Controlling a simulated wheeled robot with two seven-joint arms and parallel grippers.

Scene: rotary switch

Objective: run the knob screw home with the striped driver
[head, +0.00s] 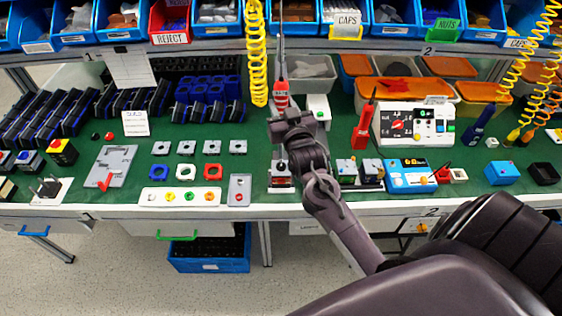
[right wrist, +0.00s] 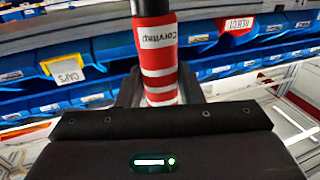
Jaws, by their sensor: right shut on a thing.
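My right gripper (head: 287,112) is shut on the striped driver (head: 281,88), which is red with white bands. The driver stands about upright on a cable from above. In the right wrist view the driver (right wrist: 158,62) fills the middle, between the fingers (right wrist: 160,92), with a white label on its handle. A small switch unit (head: 281,182) with a dark knob sits on the green mat below the gripper, partly hidden by my right arm. The driver's tip and the knob screw cannot be made out. My left gripper is not in view.
A plain red driver (head: 364,126) stands beside a white tester (head: 415,124). A grey plate (head: 240,190) and a white button strip (head: 180,197) lie left of the switch unit. A yellow coiled hose (head: 256,50) hangs just left of the driver. Blue bins (head: 216,14) line the back.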

